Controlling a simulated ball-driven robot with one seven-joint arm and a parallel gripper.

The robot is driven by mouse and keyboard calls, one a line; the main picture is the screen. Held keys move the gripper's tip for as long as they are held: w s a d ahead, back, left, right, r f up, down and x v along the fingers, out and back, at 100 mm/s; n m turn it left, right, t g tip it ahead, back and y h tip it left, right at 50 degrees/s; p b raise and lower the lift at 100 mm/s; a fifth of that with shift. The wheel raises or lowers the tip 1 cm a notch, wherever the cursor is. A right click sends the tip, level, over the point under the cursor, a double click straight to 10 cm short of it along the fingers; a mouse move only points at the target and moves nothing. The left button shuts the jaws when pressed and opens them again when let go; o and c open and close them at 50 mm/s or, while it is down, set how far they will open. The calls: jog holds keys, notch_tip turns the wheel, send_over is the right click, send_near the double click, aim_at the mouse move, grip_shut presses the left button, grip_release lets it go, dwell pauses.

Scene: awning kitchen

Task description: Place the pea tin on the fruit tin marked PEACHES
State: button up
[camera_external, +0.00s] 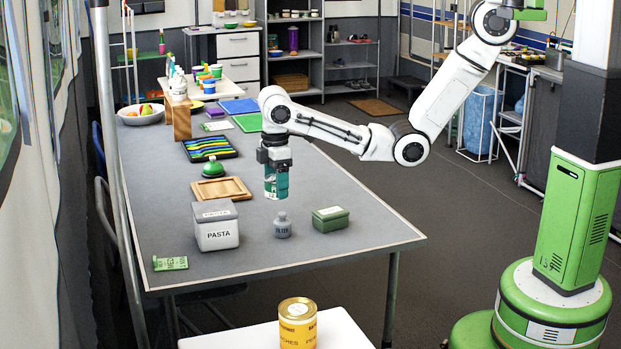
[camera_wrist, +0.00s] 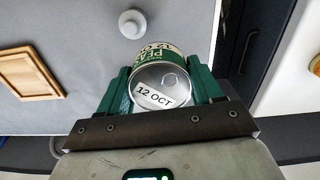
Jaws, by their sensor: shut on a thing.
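My gripper (camera_external: 276,192) is above the grey table, pointing down, with its green fingers shut on the pea tin. In the wrist view the pea tin (camera_wrist: 165,82) sits between the fingers of my gripper (camera_wrist: 163,90); its silver lid reads "12 OCT" and its green side label reads "PEAS". A yellow tin with a pale lid (camera_external: 298,325) stands upright on a white surface (camera_external: 345,330) at the bottom of the external view, in front of the table. Its lettering is cut off by the frame edge, and nothing is on its lid.
The table's front right corner is clear.

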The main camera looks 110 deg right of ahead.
jog(key=w+a+r+n, duration=0.1)
jog(key=w+a, duration=0.3)
jog(key=a, duration=0.2)
jog(key=w+a+n, duration=0.2)
jog(key=w+a, duration=0.1)
jog(key=a, duration=0.3)
notch_tip(320, 180, up, 3)
jog(key=n+b, duration=0.2)
jog(key=n, duration=0.3)
send_over(298, 308)
jog(key=d, duration=0.1)
jog(key=f, duration=0.1)
jog(key=a+f, duration=0.1)
jog(key=f, duration=0.1)
jog(key=shift+f, duration=2.4)
jog(key=o, duration=1.1)
jog(key=shift+f, duration=0.15)
jog(key=shift+o, duration=0.2)
